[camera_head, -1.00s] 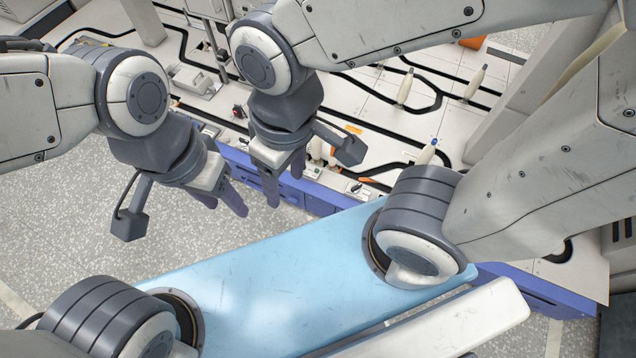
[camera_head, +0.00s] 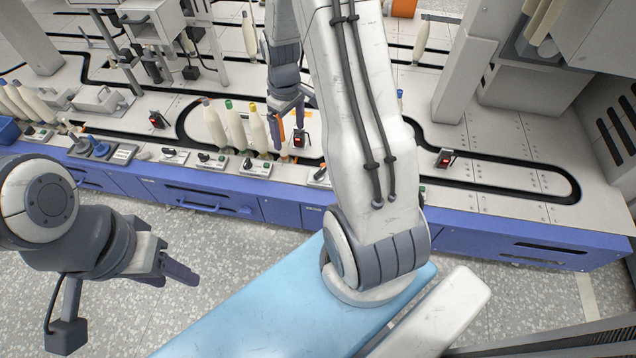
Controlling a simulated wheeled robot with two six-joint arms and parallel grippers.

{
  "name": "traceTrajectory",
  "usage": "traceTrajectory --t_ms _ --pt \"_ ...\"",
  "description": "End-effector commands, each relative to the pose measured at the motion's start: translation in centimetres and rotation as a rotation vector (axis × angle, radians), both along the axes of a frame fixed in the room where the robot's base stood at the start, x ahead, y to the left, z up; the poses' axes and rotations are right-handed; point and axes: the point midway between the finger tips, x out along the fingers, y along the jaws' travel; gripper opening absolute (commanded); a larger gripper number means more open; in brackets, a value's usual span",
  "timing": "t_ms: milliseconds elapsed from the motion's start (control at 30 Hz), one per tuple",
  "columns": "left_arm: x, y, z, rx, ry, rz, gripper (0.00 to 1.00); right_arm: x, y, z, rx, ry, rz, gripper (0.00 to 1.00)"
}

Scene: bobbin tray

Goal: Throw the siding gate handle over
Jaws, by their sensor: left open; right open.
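Several small plates with dark levers line the front edge of the machine top, among them a plate (camera_head: 172,155), a second plate (camera_head: 210,160), a third plate (camera_head: 256,168) and a fourth plate (camera_head: 319,177) beside my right arm. I cannot tell which one is the siding gate handle. My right gripper (camera_head: 289,122) is open and points down over the machine top, behind the third and fourth plates, close to a bobbin and a small black box with a red face (camera_head: 300,139). Contact is unclear. My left gripper (camera_head: 174,272) is open and empty over the floor, in front of the blue drawers.
Upright cream bobbins (camera_head: 213,126) stand left of my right gripper. Black tracks (camera_head: 510,185) loop across the white machine top (camera_head: 490,140). Another black box with a red face (camera_head: 445,158) stands at right. My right arm hides part of the middle. The floor (camera_head: 240,255) in front is clear.

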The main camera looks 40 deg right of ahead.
Motion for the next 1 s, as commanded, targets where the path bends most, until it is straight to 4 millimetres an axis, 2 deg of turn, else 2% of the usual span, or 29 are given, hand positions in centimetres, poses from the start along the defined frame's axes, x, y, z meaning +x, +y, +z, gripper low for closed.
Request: traceTrajectory --t_ms 33,100,200,300,467,800,1000 --pt "0.0 0.0 -3.1 0.0 0.0 0.0 0.5 -0.2 -2.3 -4.4 0.0 0.006 -0.027 0.95" --pt "0.0 0.0 -4.5 0.0 0.0 0.0 0.5 -0.4 -4.7 -7.2 -0.002 0.009 -0.046 0.95" --pt "0.0 0.0 -5.9 -0.001 -0.001 0.0 0.5 -0.8 -7.1 -10.0 -0.004 0.01 -0.064 0.95" --pt "0.0 0.0 -6.5 -0.001 -0.001 0.0 0.5 -1.2 -8.5 -11.5 -0.005 0.011 -0.073 0.95" --pt "0.0 0.0 -7.1 -0.001 -0.001 0.0 0.5 -1.3 -9.0 -13.1 -0.004 0.012 -0.077 0.95" --pt "0.0 0.0 -10.0 -0.001 -0.001 0.0 0.5 -1.4 -8.9 -19.4 -0.004 0.015 -0.076 0.95" --pt "0.0 0.0 -11.1 -0.001 -0.001 0.0 0.5 -1.3 -8.9 -21.6 -0.004 0.012 -0.076 0.95"
